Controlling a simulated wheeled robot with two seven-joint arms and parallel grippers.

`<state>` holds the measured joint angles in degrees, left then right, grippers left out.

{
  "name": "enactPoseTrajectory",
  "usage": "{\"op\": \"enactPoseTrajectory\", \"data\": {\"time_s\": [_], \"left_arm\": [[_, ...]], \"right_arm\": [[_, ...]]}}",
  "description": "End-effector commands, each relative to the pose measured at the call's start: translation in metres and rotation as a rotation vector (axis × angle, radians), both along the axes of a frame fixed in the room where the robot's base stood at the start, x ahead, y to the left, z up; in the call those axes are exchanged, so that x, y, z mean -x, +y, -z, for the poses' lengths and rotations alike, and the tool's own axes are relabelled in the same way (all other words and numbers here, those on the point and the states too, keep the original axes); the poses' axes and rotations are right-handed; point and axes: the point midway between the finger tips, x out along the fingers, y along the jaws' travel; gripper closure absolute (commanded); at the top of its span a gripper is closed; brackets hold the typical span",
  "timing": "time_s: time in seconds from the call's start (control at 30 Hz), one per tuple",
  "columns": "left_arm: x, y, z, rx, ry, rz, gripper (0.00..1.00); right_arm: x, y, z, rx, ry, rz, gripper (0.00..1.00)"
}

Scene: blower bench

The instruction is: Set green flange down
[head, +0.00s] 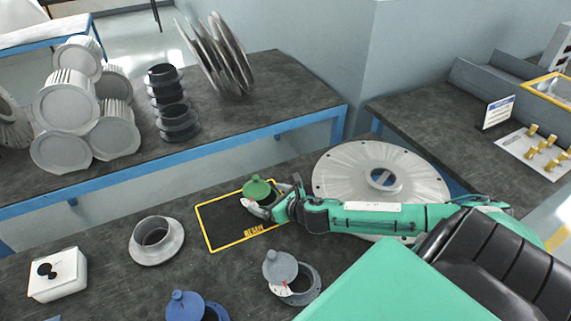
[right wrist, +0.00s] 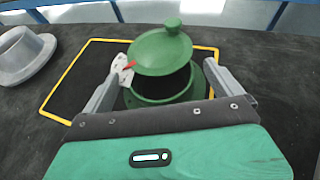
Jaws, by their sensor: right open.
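The green flange (head: 257,189) stands on the black mat (head: 223,223) outlined in yellow. In the right wrist view the green flange (right wrist: 160,62) has a knobbed lid or disc tilted above a dark round opening, and a small red pointer on a pale plate at its left side. My right gripper (head: 264,200) is around the flange at low height. In the right wrist view its fingers (right wrist: 168,82) are spread, one on each side. The flange's lower front is partly hidden by the gripper body. My left gripper is not in view.
A grey flange (head: 156,241) stands left of the mat. A grey lidded flange (head: 283,275) and a blue one (head: 188,308) stand in front. A large metal disc (head: 335,179) lies behind my right arm. A white box (head: 58,274) is at the left.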

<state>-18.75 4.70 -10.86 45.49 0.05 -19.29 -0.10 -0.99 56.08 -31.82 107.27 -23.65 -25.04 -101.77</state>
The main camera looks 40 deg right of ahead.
Motion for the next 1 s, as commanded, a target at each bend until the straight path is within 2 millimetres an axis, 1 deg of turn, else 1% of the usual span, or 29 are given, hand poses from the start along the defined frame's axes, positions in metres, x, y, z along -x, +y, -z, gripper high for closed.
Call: {"op": "enactPoseTrajectory", "data": {"time_s": [0.03, 0.2, 0.5, 0.73, 1.0], "left_arm": [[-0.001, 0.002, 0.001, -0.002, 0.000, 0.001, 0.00], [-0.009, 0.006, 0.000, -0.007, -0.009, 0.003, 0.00], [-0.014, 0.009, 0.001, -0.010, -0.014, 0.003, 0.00], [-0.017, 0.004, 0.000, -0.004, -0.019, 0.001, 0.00], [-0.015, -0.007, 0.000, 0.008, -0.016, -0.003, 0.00]], "right_arm": [[0.009, -0.002, -0.001, 0.002, 0.003, -0.001, 0.04], [0.032, -0.004, -0.011, 0.002, 0.003, -0.002, 0.04], [0.064, -0.009, -0.025, 0.000, 0.002, 0.000, 0.04], [0.078, -0.011, -0.032, 0.001, 0.001, 0.001, 0.04], [0.081, -0.011, -0.034, 0.000, -0.001, 0.000, 0.04]]}}
